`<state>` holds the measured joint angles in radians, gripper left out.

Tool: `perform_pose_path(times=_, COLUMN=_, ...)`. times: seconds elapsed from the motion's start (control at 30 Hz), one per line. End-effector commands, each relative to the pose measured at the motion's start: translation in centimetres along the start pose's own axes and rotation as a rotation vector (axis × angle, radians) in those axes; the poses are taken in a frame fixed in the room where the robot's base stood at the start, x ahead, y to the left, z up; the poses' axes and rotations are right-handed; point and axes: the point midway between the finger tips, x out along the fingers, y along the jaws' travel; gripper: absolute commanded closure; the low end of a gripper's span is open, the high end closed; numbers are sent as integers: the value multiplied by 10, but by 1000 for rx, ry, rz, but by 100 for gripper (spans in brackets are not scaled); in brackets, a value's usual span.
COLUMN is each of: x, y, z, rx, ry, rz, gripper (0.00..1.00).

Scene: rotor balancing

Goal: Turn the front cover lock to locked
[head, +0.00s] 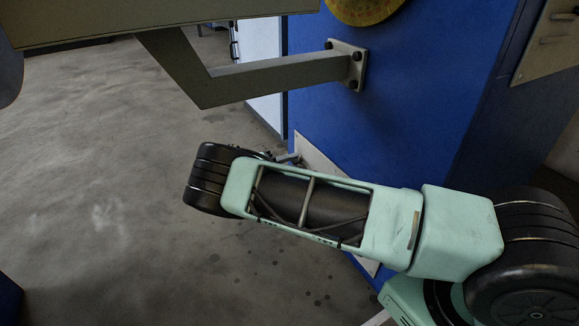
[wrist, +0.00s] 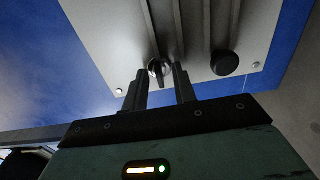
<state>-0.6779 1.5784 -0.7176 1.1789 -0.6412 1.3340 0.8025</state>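In the wrist view a small dark turn knob with a shiny round base, which looks like the front cover lock (wrist: 158,70), sits on a pale metal plate (wrist: 205,30). The plate is bolted to a blue wall. My gripper (wrist: 160,72) is open, with its two dark fingers on either side of the knob and a visible gap between them. I cannot tell whether a finger touches the knob. In the head view the pale plate (head: 318,155) shows behind my arm; the gripper and knob are mostly hidden there.
A round black knob (wrist: 225,62) sits on the same plate, right of the fingers. Raised bars run along the plate. In the head view a grey bracket arm (head: 270,75) sticks out from the blue cabinet (head: 410,90) above my arm. Open floor (head: 100,180) lies to the left.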

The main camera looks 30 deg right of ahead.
Motion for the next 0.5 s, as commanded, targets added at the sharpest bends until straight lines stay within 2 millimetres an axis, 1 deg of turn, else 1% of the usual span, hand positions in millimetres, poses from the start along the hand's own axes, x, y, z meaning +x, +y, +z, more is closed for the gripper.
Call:
perform_pose_path(times=0.27, x=2, y=0, z=0, rx=0, ry=0, rz=0, gripper=73)
perform_pose_path(times=0.37, x=2, y=0, z=0, rx=0, ry=0, rz=0, gripper=98)
perform_pose_path(times=0.4, x=2, y=0, z=0, rx=0, ry=0, rz=0, gripper=100)
perform_pose_path(times=0.5, x=2, y=0, z=0, rx=0, ry=0, rz=0, gripper=100)
